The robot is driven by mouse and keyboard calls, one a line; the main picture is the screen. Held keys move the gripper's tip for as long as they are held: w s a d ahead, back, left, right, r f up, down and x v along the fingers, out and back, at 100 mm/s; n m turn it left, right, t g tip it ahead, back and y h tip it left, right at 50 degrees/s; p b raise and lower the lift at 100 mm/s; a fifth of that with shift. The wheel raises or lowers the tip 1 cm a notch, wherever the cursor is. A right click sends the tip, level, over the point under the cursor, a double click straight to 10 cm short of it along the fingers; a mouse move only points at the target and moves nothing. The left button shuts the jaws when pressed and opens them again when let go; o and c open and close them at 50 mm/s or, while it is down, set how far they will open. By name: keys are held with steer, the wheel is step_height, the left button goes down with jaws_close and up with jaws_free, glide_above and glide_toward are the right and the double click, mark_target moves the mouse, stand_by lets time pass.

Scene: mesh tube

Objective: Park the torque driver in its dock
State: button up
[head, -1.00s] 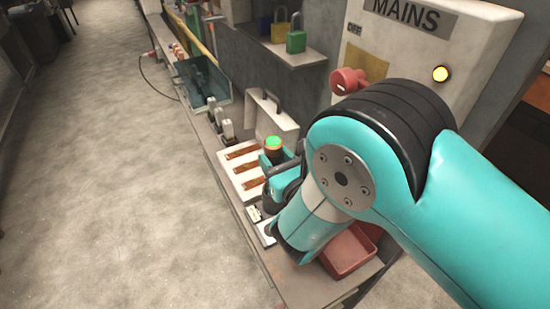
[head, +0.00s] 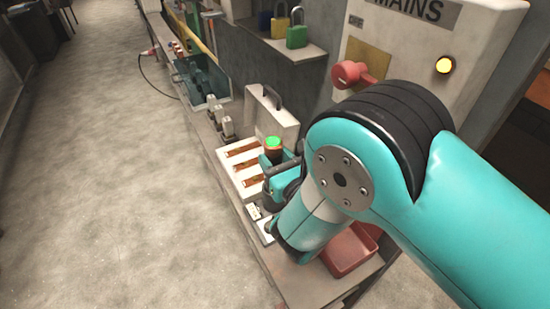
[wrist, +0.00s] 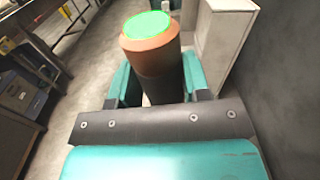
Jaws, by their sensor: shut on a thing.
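The torque driver, an upright cylinder with a green top, orange collar and dark body, stands between my gripper's teal fingers in the wrist view (wrist: 155,58). My gripper (wrist: 158,88) is shut on it. In the head view the driver's green and orange top (head: 273,145) shows at the tip of my arm, above the bench; my gripper (head: 272,165) is partly hidden behind my wrist. The driver's lower end is hidden in both views. I cannot make out its dock for certain; my arm covers part of the bench.
A white block with copper bars (head: 224,168) lies left of the driver, and a pale case (head: 264,115) stands behind it. A red tray (head: 350,252) sits right of my wrist. The mains box (head: 425,65) with a red knob rises behind. Open floor (head: 110,190) lies left.

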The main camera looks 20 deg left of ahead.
steer(key=shift+f+b, duration=1.65)
steer(key=shift+f, duration=0.2)
stand_by(1.5)
steer(key=o, duration=1.1)
steer(key=shift+s+f, duration=0.1)
steer(key=shift+f, duration=0.05)
